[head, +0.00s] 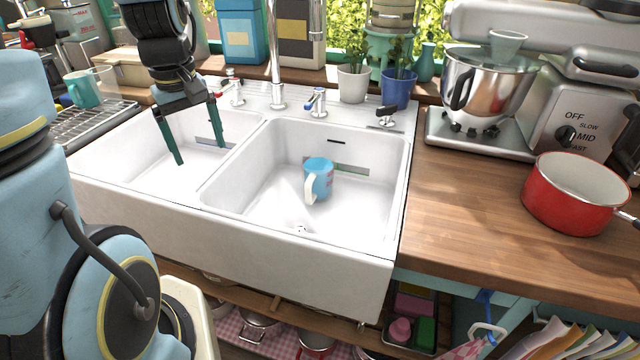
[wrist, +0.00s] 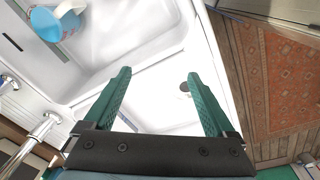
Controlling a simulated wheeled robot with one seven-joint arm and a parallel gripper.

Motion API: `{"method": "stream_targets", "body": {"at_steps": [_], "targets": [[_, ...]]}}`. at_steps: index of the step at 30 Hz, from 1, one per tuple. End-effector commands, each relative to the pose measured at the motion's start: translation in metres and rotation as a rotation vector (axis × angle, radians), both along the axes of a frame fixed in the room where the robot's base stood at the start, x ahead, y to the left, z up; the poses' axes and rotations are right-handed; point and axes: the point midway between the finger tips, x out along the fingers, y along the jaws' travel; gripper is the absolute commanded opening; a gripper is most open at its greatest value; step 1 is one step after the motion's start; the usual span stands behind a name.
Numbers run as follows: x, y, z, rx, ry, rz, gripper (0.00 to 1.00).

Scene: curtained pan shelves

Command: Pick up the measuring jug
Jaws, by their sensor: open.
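A blue jug-like vessel (head: 319,176) with a pale handle on its near left side stands in the right sink basin, near the back wall.
The divider (head: 237,160) separates the two basins. The tall tap (head: 276,60) rises behind them. A teal mug (head: 84,90) and a clear vessel (head: 104,80) stand at the left rack. A red saucepan (head: 565,205) and a mixer (head: 490,90) stand on the right counter.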

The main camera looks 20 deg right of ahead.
Motion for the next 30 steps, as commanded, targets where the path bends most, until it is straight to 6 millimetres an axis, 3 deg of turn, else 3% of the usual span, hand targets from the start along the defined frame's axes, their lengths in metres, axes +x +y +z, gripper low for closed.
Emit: {"method": "stream_targets", "body": {"at_steps": [1, 8, 11, 18, 21, 26, 30], "targets": [[0.003, -0.01, -0.011, -0.002, 0.004, 0.019, 0.9], [0.014, -0.057, -0.037, -0.01, 0.033, 0.161, 0.9], [0.016, -0.086, -0.054, -0.011, 0.049, 0.238, 0.9], [0.009, -0.176, -0.097, 0.003, 0.081, 0.475, 0.9], [0.003, -0.2, -0.104, 0.009, 0.087, 0.546, 0.9], [-0.002, -0.214, -0.109, 0.015, 0.09, 0.597, 0.9], [-0.002, -0.214, -0.127, 0.017, 0.091, 0.602, 0.9]]}}
